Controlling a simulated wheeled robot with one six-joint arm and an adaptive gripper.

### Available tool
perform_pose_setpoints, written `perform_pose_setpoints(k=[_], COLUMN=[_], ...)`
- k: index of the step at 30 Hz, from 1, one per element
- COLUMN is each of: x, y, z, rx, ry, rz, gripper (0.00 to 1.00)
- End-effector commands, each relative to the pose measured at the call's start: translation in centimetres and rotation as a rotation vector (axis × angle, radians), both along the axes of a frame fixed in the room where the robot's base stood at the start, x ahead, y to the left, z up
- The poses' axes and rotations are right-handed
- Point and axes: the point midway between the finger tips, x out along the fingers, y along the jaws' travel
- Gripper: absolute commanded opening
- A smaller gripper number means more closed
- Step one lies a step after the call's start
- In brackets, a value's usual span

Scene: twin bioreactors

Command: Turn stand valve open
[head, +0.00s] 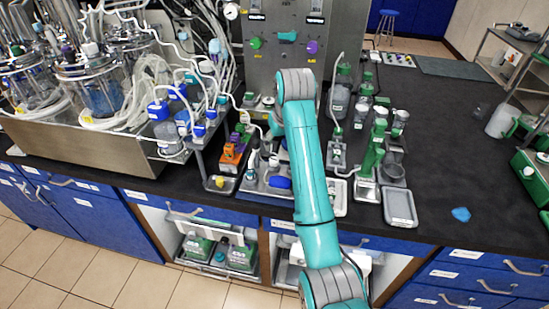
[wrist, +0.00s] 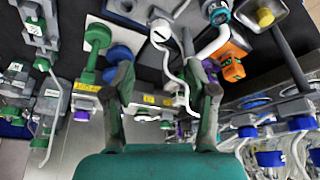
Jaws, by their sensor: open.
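I cannot tell for certain which part is the stand valve. In the head view a grey upright panel (head: 275,75) carries a green knob (head: 256,43), a teal handle (head: 287,36) and a purple knob (head: 312,47). An orange block (head: 232,152) stands on the bench left of my arm; it also shows in the wrist view (wrist: 232,62), right of my gripper. My gripper (wrist: 165,88) is open and empty in the wrist view, fingers apart. A white curved tube (wrist: 172,72) passes across the gap, apparently beyond the fingers. The head view hides the gripper behind my arm.
Glass vessels with tubing stand in a steel tray (head: 95,148) on the left. Green-capped bottles (head: 373,150) crowd the right of my arm, near a small grey tray (head: 400,208).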

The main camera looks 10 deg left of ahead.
Motion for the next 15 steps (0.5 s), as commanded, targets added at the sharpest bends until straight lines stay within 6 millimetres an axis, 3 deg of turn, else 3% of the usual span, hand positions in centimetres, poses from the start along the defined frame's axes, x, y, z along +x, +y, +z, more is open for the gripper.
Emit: perform_pose_setpoints(k=[5, 15], x=[0.2, 2.1], y=[0.2, 1.2], z=[-1.0, -6.3], rx=[0.005, 0.004], ry=[0.0, 0.002], rz=[-0.016, -0.013], gripper=[0.57, 0.57])
